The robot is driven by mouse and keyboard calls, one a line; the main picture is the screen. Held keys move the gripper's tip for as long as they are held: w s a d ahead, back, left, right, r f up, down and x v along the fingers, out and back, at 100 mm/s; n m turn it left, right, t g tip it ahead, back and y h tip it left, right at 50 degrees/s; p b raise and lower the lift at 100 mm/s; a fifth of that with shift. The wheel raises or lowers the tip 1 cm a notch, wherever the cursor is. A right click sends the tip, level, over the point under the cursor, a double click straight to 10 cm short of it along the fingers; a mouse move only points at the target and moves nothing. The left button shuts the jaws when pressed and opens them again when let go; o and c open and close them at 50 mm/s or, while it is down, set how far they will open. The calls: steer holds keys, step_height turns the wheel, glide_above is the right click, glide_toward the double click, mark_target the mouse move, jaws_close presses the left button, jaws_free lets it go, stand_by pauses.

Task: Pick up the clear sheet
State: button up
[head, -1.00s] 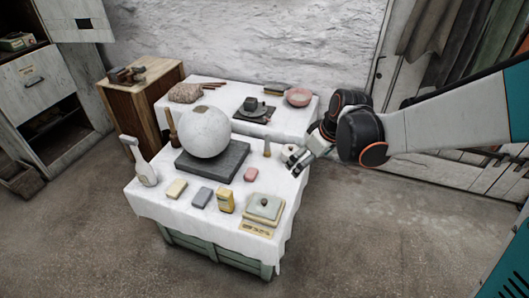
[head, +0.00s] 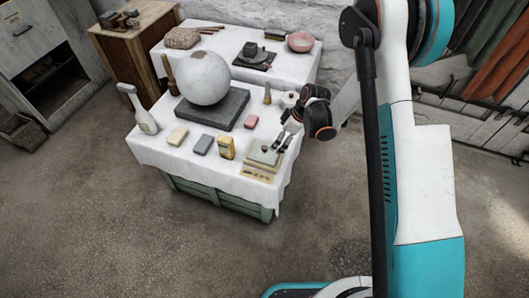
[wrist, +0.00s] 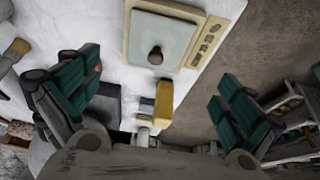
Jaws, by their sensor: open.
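A pale greenish sheet (head: 260,156), which looks like the clear sheet, lies on a cream board (head: 249,169) at the table's front right corner. In the wrist view the sheet (wrist: 178,42) is a rounded square on the cream board (wrist: 208,42), with a small dark knob-like piece (wrist: 155,56) on it. My gripper (head: 281,142) is above the board's right side, apart from the sheet as far as I can tell. In the wrist view my gripper's (wrist: 162,98) green-padded fingers are spread wide, with nothing between them. My gripper partly covers the sheet in the head view.
A yellow box (head: 226,148), a grey block (head: 202,145) and a cream block (head: 177,136) stand left of the board. A plaster sphere (head: 204,78) rests on a dark slab (head: 212,109). A white roll-like thing (head: 289,99) is behind my gripper.

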steer(key=b, duration=0.2)
glide_toward(266, 152)
step_height(266, 152, down, 2)
steer(key=shift+a+f, duration=0.1)
steer(key=shift+a, duration=0.05)
steer(key=shift+b+x, duration=1.35)
steer(key=shift+x, duration=1.35)
steer(key=shift+w+a, duration=0.15)
steer(key=c, duration=0.9)
